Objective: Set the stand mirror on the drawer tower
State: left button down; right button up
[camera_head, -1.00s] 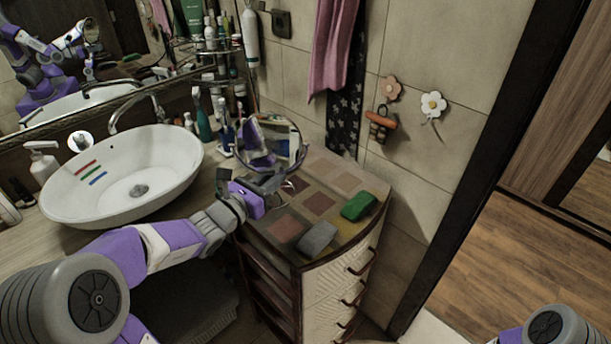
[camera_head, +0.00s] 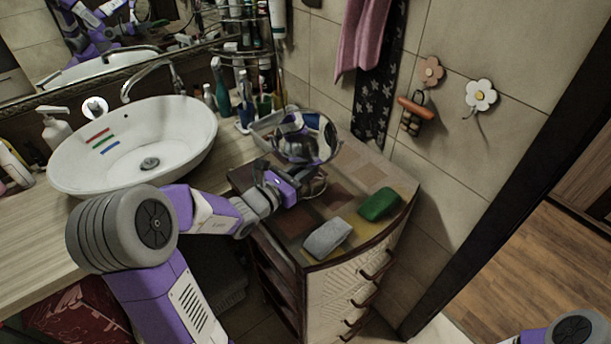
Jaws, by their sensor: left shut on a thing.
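The stand mirror (camera_head: 318,153) has a round, shiny head and is upright over the back left part of the drawer tower's top. My left gripper (camera_head: 296,177) is shut on it low down, below the round head. The mirror's foot is partly hidden by the gripper, and I cannot tell whether it touches the top. The drawer tower (camera_head: 342,283) has a patchwork top and pale drawer fronts with dark handles. My right gripper is out of view; only a piece of my right arm shows at the bottom right corner.
A grey block (camera_head: 327,239) and a green block (camera_head: 380,204) lie near the tower's front edge. A white basin (camera_head: 135,150) stands on the counter at left. Bottles and toothbrushes (camera_head: 243,92) stand behind the mirror. The tiled wall (camera_head: 455,165) borders the tower at right.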

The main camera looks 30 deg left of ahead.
pick_arm(q)
jog(key=shift+f, duration=0.6)
jog(key=shift+f, duration=0.15)
jog(key=c, duration=1)
grip_release()
jog(key=shift+c, duration=0.2)
jog(key=shift+r, duration=0.2)
jog(key=p+v, duration=0.2)
jog(key=v, duration=1)
